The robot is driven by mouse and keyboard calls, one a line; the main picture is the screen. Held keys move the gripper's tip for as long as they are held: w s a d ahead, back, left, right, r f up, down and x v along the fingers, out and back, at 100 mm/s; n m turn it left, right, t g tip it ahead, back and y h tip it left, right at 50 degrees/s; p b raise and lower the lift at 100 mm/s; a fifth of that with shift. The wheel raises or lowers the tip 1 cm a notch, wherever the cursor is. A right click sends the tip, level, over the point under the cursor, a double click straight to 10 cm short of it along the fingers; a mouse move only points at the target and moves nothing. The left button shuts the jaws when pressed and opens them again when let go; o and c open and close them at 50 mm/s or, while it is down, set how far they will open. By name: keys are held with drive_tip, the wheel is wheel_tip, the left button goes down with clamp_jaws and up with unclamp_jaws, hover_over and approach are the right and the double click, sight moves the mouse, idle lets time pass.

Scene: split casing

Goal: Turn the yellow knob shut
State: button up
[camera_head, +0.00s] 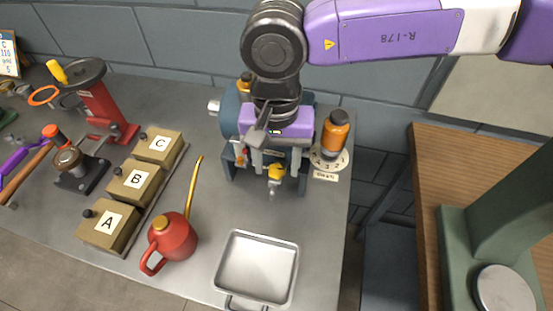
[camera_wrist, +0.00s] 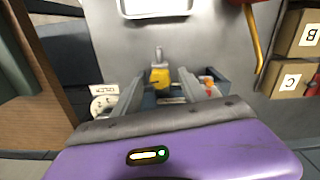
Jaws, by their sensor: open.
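The yellow knob (camera_head: 275,172) sits on the front of the blue-grey casing (camera_head: 232,166), above a small metal spout. In the wrist view the yellow knob (camera_wrist: 160,77) shows between the two fingers, with the spout pointing away from it. My gripper (camera_head: 272,163) is open and comes down from above, over the casing. Its fingertips (camera_wrist: 164,80) lie to either side of the knob in the wrist view. I cannot tell whether they touch it. Part of the casing is hidden behind my gripper.
An orange bottle (camera_head: 335,135) stands on a numbered dial right of the casing. A metal tray (camera_head: 257,267) lies in front. A red watering can (camera_head: 172,240) and boxes A, B and C (camera_head: 133,180) stand left. Bare bench lies between the casing and the tray.

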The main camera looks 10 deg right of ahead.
drive_tip(key=shift+f, duration=0.1)
drive_tip(key=shift+c, duration=0.2)
clamp_jaws()
drive_tip(key=shift+m+b, duration=0.3)
drive_tip(key=shift+b, duration=0.2)
drive_tip(key=m+b, duration=0.3)
drive_tip(key=shift+f, duration=0.15)
drive_tip(key=m+b, duration=0.2)
drive_tip(key=m, duration=0.1)
drive_tip(key=shift+r+m+b, duration=0.2)
drive_tip(key=shift+m+b, duration=0.75)
drive_tip(key=shift+m, duration=0.25)
